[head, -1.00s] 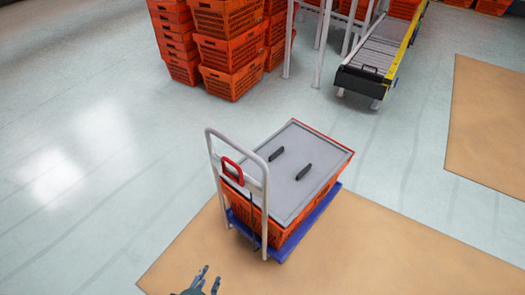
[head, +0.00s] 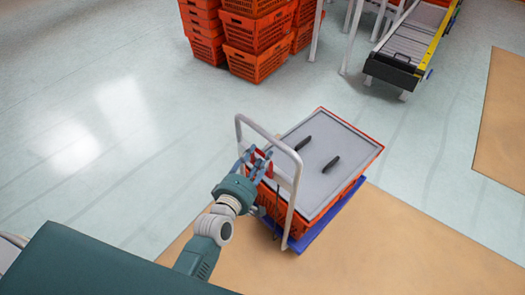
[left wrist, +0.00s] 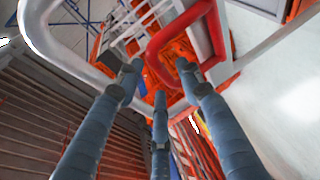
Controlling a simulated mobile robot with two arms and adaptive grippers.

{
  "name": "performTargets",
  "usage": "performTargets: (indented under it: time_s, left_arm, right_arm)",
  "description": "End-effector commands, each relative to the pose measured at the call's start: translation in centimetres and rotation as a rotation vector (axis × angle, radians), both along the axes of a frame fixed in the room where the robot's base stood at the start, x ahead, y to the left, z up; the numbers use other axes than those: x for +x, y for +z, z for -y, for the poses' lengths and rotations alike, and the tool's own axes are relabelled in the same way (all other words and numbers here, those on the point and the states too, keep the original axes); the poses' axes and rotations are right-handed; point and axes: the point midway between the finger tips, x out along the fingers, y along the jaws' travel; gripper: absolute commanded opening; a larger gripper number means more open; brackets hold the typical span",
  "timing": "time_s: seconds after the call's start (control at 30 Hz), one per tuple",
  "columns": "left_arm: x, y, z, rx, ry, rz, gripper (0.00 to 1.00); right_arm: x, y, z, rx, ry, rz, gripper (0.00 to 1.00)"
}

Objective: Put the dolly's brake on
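The dolly (head: 322,222) has a blue base and a white push handle (head: 292,205), and carries an orange tote with a grey lid. A red loop-shaped brake lever (head: 267,170) sits at the handle. My left gripper (head: 259,158) is at the handle, right by the red lever, partly covering it. In the left wrist view, the red lever (left wrist: 180,27) is just beyond the spread fingertips (left wrist: 158,78) of my left gripper. The fingers are apart and not closed on it; whether they touch it I cannot tell. My right gripper is not in view.
Stacked orange totes (head: 255,62) stand at the back. A roller conveyor (head: 405,50) with a yellow side rail is at the back right. The dolly stands on a tan floor patch (head: 400,240). The pale floor to the left is clear.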

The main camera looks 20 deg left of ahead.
Motion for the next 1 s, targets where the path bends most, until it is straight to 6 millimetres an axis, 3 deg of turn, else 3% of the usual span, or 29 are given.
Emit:
performTargets:
  time_s: [0.2,0.53,0.57,0.73,1.0]
  left_arm:
    - [2.4,-0.4,0.3,0.001,0.000,-0.001,0.37]
    - [2.8,-0.6,0.3,0.001,0.000,-0.001,0.37]
    - [2.8,-0.6,0.3,0.001,0.000,-0.001,0.35]
    - [2.8,-0.6,0.3,0.001,0.000,-0.001,0.01]
    - [2.7,-0.6,0.3,0.000,-0.001,0.001,0.00]
  right_arm:
    - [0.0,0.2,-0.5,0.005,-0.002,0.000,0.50]
    - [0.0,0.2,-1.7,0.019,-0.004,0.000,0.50]
    - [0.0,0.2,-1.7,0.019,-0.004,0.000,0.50]
    - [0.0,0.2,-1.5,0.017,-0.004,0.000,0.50]
    - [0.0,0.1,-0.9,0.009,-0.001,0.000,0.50]
